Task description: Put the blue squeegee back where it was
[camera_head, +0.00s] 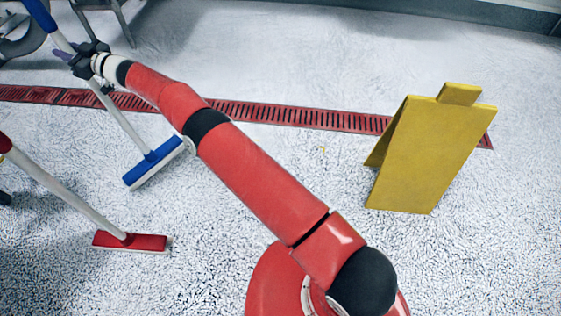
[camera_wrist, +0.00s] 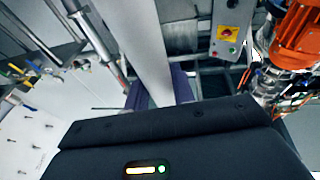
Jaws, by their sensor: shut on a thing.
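The blue squeegee stands tilted at the upper left of the head view, its blue head (camera_head: 153,162) down at the floor and its pale pole rising up and left to a blue upper end. My gripper (camera_head: 68,54) is shut on the pole near its upper part. In the wrist view the pale pole (camera_wrist: 145,50) runs between my two purple-grey fingertips (camera_wrist: 160,88). The dark gripper body fills the bottom of that view and hides the lower pole.
A red squeegee (camera_head: 130,241) leans at the lower left. A yellow floor sign (camera_head: 432,155) stands at the right. A red drain grate (camera_head: 300,117) crosses the floor. Grey metal framework (camera_head: 110,12) is at the upper left. A control box (camera_wrist: 231,30) and orange machinery (camera_wrist: 300,40) show in the wrist view.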

